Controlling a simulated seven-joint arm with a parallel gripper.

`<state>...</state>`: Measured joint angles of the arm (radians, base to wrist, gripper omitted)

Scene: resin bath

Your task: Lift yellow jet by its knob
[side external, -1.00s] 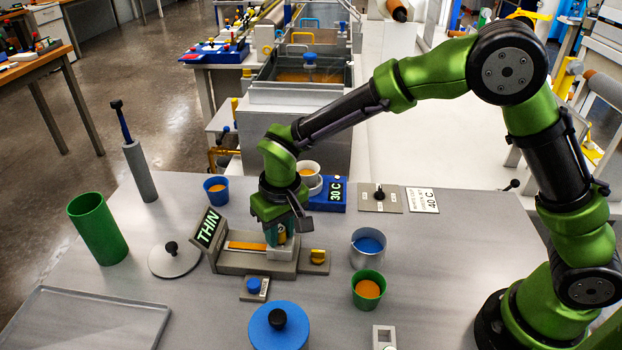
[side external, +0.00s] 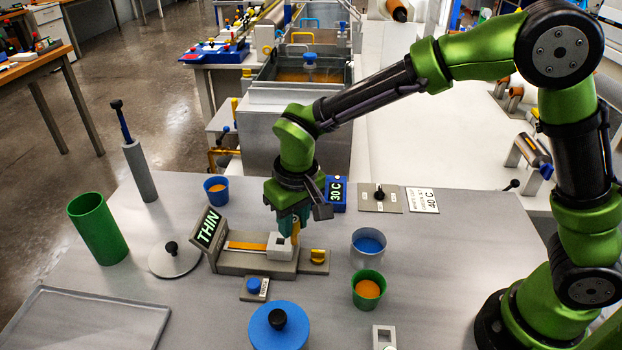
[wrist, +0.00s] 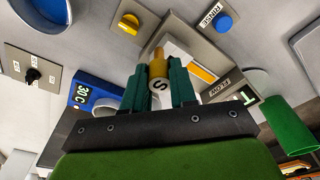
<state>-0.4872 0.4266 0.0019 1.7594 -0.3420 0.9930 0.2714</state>
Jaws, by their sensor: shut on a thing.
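The yellow jet (side external: 295,233) is between the fingertips of my gripper (side external: 291,226) in the side view. My gripper is shut on its upper part, and the jet's lower end shows just above and to the right of the white block (side external: 275,252). The block has a dark opening in its top and sits on the grey THIN stand (side external: 232,263). In the wrist view the jet (wrist: 158,78) shows a pale round end marked S between my green fingers (wrist: 161,88), with yellow beyond it. The fingers hide part of the jet.
A yellow knob (side external: 318,256) stands right of the block. A steel cup with blue liquid (side external: 368,245) and a green cup with orange liquid (side external: 368,289) are further right. A blue cup (side external: 216,190) and a blue 30 C unit (side external: 337,192) stand behind.

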